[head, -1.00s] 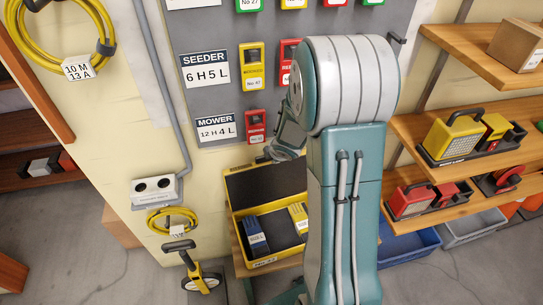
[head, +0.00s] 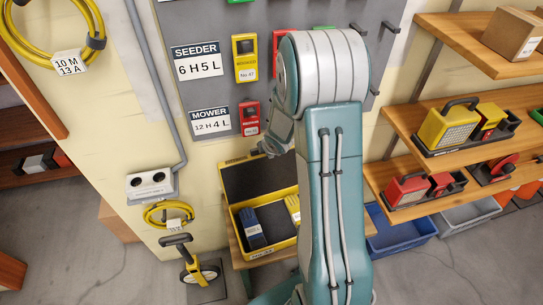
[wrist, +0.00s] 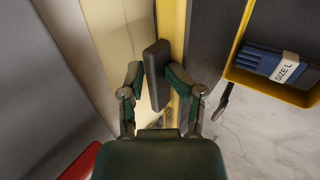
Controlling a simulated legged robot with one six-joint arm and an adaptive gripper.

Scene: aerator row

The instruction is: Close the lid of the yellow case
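The yellow case (head: 273,252) stands open on a wooden bench below the board. Its lid (head: 260,178) is raised, with a dark inner face and yellow edges. Inside lie a blue packet (head: 250,226) and a yellow one (head: 293,207). In the wrist view the lid's yellow edge (wrist: 172,25) runs upright, with a dark handle (wrist: 156,75) on it. My gripper (wrist: 155,77) is open, its fingers on either side of the handle with small gaps. The blue packet, marked SIZE L, also shows (wrist: 270,63) right of the lid. In the head view my arm hides the case's right part.
A grey board (head: 205,90) with labels and coloured lockout boxes rises behind the lid. Wooden shelves (head: 450,105) with lamps stand at right, above blue and grey bins. A measuring wheel (head: 200,272) stands left of the bench. A cable reel hangs above it.

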